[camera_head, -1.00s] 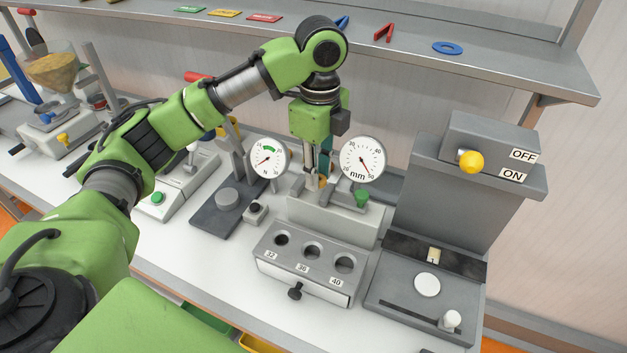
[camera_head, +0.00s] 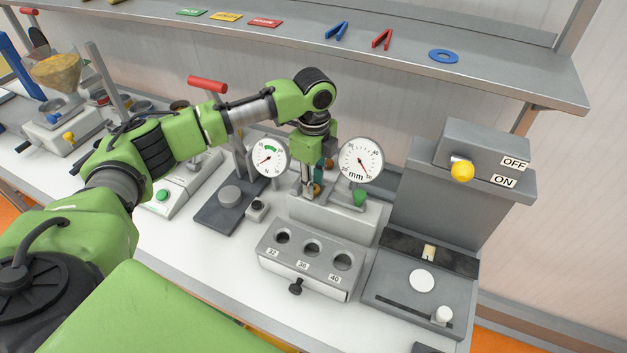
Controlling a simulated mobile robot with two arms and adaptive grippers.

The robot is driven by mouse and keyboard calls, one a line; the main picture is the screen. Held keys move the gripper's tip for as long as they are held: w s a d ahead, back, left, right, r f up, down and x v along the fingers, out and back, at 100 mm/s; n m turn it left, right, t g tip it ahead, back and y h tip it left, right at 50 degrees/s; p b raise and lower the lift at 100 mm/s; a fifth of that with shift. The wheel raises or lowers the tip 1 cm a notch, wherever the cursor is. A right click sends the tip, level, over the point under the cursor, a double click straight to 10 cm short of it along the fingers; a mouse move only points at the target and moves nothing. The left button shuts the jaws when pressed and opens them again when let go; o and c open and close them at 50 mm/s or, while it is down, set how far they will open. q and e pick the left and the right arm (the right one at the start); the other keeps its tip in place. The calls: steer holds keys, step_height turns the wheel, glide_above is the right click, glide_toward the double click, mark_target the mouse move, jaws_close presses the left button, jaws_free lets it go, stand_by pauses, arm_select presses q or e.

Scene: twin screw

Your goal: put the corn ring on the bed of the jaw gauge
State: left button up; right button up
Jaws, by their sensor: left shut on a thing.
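The jaw gauge is the grey block (camera_head: 345,226) with the round mm dial (camera_head: 361,160) above it and a green tip (camera_head: 359,196) under the dial. My left gripper (camera_head: 310,192) points down at the left part of this gauge, behind its front block. It is shut on a small yellowish thing (camera_head: 317,189), apparently the corn ring, mostly hidden by the fingers. I cannot tell whether the ring touches the bed. My right gripper is not in view.
A block with holes marked 32, 36 and 40 (camera_head: 298,268) stands in front. A force dial (camera_head: 269,157) is at left. A grey machine with a yellow knob (camera_head: 462,172) stands at right. The shelf (camera_head: 500,82) runs behind.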

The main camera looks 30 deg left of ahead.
arm_select(q)
steer(key=o, duration=0.7)
steer(key=shift+f, duration=0.1)
steer(key=shift+c, duration=0.2)
step_height(320, 180, up, 12)
steer(key=b, duration=0.3)
